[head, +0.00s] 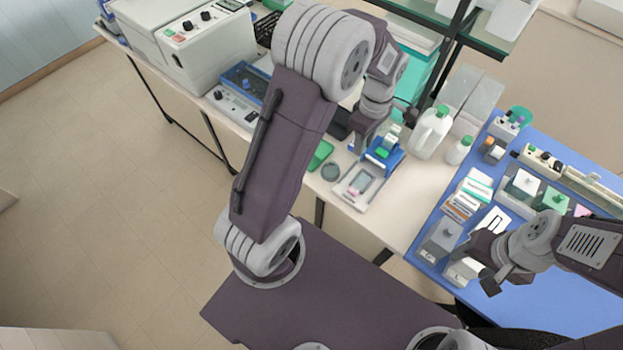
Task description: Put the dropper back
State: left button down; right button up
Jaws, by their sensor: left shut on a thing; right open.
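My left gripper (362,143) points down over the bench, just left of a small blue rack (386,158) with white and green items. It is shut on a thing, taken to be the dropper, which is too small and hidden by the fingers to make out. A white tray (349,191) with a pale slide-like piece and a small pink spot lies just below the gripper in the picture. My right gripper (487,277) is open and empty, above or beside grey and white boxes (440,240) on the blue mat; its height cannot be told.
A white bottle (431,132) and a smaller green-capped bottle (459,150) stand right of the rack. A green dish (320,155) and a grey round piece (331,171) lie left. The blue mat (560,290) holds several boxes and is bare at its front.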

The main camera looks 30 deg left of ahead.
pick_arm(q)
jog(key=shift+w+d+f+m+b, duration=0.3)
jog(key=shift+w+f+b, duration=0.05)
jog(key=shift+f+b, duration=0.25)
jog(key=shift+m, duration=0.3)
jog(key=a+f+p, duration=0.1)
jog(key=a+f, duration=0.1)
jog(key=f, duration=0.1)
jog(key=s+a+f+p, duration=0.1)
jog(key=a+f, duration=0.2)
jog(key=f, duration=0.1)
jog(key=a+f, duration=0.3)
jog(key=f, duration=0.1)
jog(key=shift+s+a+p, duration=0.15)
jog(key=shift+s+p, duration=0.2)
jog(key=shift+p, duration=0.05)
jog(key=shift+w+f, duration=0.1)
jog(key=shift+f, duration=0.2)
jog(key=shift+w, duration=0.15)
jog(key=shift+f, duration=0.2)
jog(key=shift+f+b, duration=0.25)
jog(key=shift+b, duration=0.15)
jog(key=c, duration=1.2)
grip_release()
jog(key=shift+o, duration=0.2)
pick_arm(e)
jog(key=shift+w+d+f, duration=0.15)
jog(key=shift+w+f, duration=0.05)
jog(key=shift+f, duration=0.35)
